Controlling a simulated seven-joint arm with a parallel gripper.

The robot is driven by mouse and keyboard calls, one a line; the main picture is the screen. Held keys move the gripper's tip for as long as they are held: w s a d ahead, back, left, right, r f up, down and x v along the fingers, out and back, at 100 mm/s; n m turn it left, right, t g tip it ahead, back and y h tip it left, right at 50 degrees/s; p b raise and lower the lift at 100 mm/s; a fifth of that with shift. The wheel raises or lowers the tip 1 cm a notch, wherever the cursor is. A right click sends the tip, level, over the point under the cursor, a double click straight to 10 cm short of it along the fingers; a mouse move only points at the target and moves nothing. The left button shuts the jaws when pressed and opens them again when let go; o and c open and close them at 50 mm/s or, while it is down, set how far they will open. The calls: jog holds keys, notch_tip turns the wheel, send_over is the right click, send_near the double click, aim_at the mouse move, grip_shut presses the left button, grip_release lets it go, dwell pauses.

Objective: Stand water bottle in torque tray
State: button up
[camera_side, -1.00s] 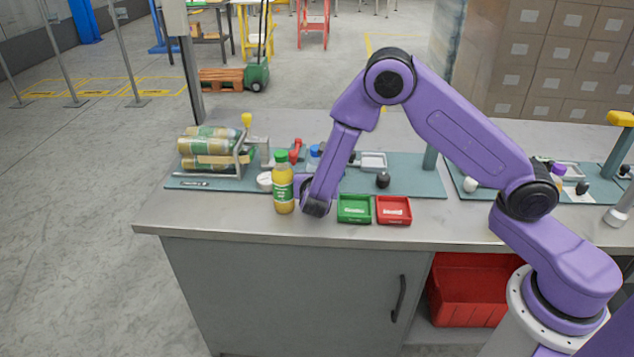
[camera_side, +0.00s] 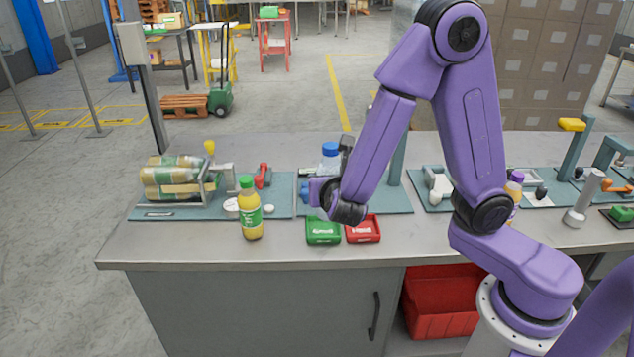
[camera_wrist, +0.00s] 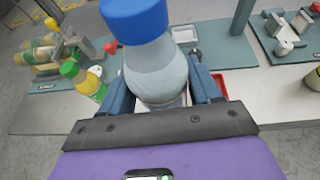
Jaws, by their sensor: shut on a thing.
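The water bottle, clear with a blue cap (camera_side: 330,149), is upright between the fingers of my gripper (camera_side: 322,190). In the wrist view the clear bottle body (camera_wrist: 155,70) fills the space between the two blue fingers (camera_wrist: 162,95), which are shut on it. It appears raised above the bench, and its base is hidden. A pale grey square tray (camera_wrist: 185,34) lies on the teal board behind the bottle in the wrist view; my arm hides it in the side view. I cannot read a label marking it as the torque tray.
A yellow juice bottle with green cap (camera_side: 251,212) stands left of my gripper. A green tray (camera_side: 323,232) and red tray (camera_side: 363,229) sit at the bench front below it. A clamp fixture with bottles (camera_side: 180,180) is at the left.

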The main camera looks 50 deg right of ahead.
jog(key=shift+d+r+m+g, duration=0.2)
jog(key=shift+d+m+g, duration=0.1)
jog(key=shift+d, duration=0.15)
jog(key=w+d+r+m+g+h, duration=0.1)
jog(key=w+d+m+g+h, duration=0.1)
jog(key=d+m+g, duration=0.55)
jog(key=w+d+r+m+g+h, duration=0.1)
jog(key=w+d+m+g+h, duration=0.2)
jog(key=d, duration=0.8)
jog(key=shift+m+g+y, duration=0.25)
jog(key=shift+g+y, duration=0.15)
jog(key=shift+g, duration=0.35)
jog(key=shift+w+d+f, duration=0.75)
jog(key=shift+w+f, duration=1.2)
jog(key=shift+f, duration=0.3)
jog(key=shift+w+d+f, duration=0.8)
jog(key=shift+w+f, duration=1.2)
jog(key=shift+f, duration=0.2)
jog(key=shift+w+d+f, duration=0.75)
jog(key=shift+w+f, duration=1.2)
jog(key=shift+f, duration=0.3)
jog(key=o, duration=1.3)
jog(key=shift+f, duration=0.15)
jog(key=shift+c, duration=0.2)
